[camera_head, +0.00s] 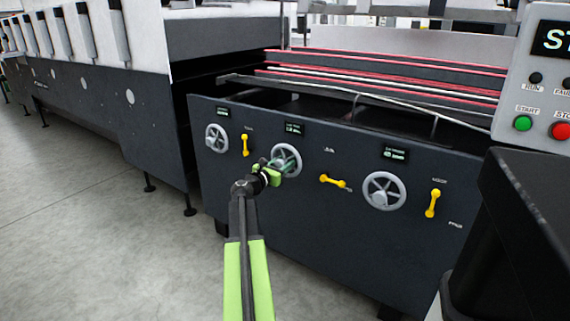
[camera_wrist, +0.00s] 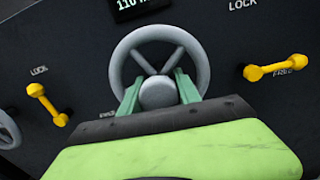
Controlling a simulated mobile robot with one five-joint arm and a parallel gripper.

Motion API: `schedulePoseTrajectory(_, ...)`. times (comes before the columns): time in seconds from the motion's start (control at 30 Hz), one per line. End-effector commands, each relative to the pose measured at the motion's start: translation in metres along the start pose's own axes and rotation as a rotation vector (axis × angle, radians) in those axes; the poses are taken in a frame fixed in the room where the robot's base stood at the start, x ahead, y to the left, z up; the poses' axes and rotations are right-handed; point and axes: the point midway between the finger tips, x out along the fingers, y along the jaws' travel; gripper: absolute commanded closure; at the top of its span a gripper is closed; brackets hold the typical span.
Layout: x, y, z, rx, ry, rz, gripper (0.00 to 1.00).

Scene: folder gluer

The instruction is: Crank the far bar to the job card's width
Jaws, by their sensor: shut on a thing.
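My gripper (camera_head: 277,168) is at the middle handwheel (camera_head: 293,153) on the dark front panel. In the wrist view, its two green fingers (camera_wrist: 158,92) close on either side of the grey hub of that handwheel (camera_wrist: 198,58). The display above this wheel (camera_wrist: 130,8) shows a reading starting "110", cut off by the frame edge. The yellow lever to its right (camera_head: 333,181) lies sideways, near the word FREE in the wrist view. Rails with red belts (camera_head: 390,70) run behind the panel; I cannot tell which is the far bar. No job card is readable.
A left handwheel (camera_head: 216,138) and a right handwheel (camera_head: 384,191) sit on the same panel, with upright yellow levers (camera_head: 245,145) and (camera_head: 433,203) beside them. A control box (camera_head: 545,90) with green and red buttons stands at right. The floor at left (camera_head: 110,220) is clear.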

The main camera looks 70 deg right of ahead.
Motion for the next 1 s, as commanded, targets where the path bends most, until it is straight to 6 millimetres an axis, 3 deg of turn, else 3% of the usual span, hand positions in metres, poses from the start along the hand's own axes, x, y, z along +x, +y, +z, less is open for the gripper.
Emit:
schedulePoseTrajectory(0.37,-0.0014,-0.0031,-0.0009,0.119,0.002,-0.008,1.0)
schedulePoseTrajectory(1.0,-0.0009,-0.0031,-0.0004,0.702,-0.001,-0.01,1.0)
